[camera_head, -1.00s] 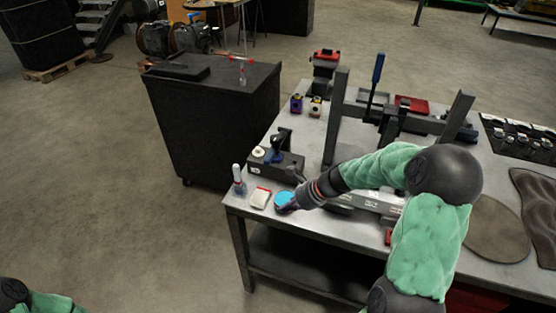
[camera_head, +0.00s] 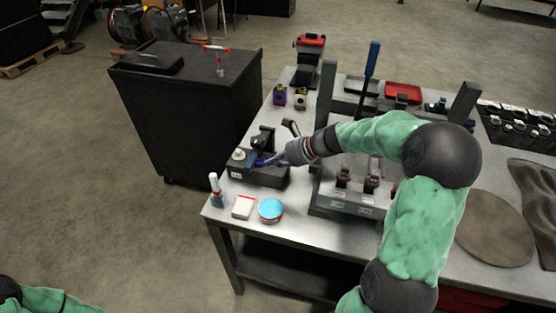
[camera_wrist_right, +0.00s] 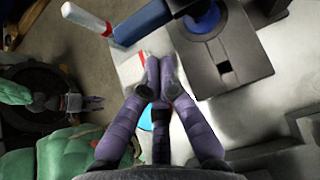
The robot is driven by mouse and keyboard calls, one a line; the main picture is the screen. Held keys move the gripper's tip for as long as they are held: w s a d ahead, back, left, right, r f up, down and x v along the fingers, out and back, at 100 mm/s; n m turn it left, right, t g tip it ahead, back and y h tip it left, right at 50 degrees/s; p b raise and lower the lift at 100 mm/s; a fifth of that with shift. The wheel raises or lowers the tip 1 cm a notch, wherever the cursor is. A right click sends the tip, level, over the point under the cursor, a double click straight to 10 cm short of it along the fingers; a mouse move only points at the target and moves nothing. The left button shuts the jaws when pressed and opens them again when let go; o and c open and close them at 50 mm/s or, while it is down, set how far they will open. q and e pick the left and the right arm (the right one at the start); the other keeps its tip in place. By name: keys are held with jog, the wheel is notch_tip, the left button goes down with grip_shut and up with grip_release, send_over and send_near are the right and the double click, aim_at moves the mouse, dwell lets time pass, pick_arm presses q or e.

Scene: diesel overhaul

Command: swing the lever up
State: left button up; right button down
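A small dark bench device (camera_head: 258,176) stands near the table's left edge, with a blue lever-like part (camera_head: 252,162) on it. In the right wrist view its dark block (camera_wrist_right: 222,62) carries a blue bar (camera_wrist_right: 142,22) lying to the left. My right gripper (camera_head: 268,160) is at the device's right side, close to the blue part; contact cannot be told. Its fingers (camera_wrist_right: 158,65) are drawn together with nothing seen between them. A tall blue-handled lever (camera_head: 372,60) stands upright on the press frame behind my arm. My left gripper (camera_wrist_right: 88,103) appears small in the wrist view, away from the table.
A white-capped bottle (camera_head: 216,190), a white box (camera_head: 243,207) and a blue-topped tin (camera_head: 270,210) stand along the front left edge. A black cabinet (camera_head: 185,110) stands left of the table.

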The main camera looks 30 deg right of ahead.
jog(key=b+x, duration=0.1)
jog(key=x, duration=0.5)
dwell(0.3)
notch_tip(320, 180, up, 10)
jog(key=w+d+m+g+y+p, duration=0.1)
jog(key=d+m+g+y+p, duration=0.1)
jog(key=p, duration=1.8)
jog(key=shift+w+r+y, duration=0.25)
jog(key=shift+w+y, duration=0.1)
jog(key=shift+y, duration=0.05)
jog(key=shift+r, duration=0.1)
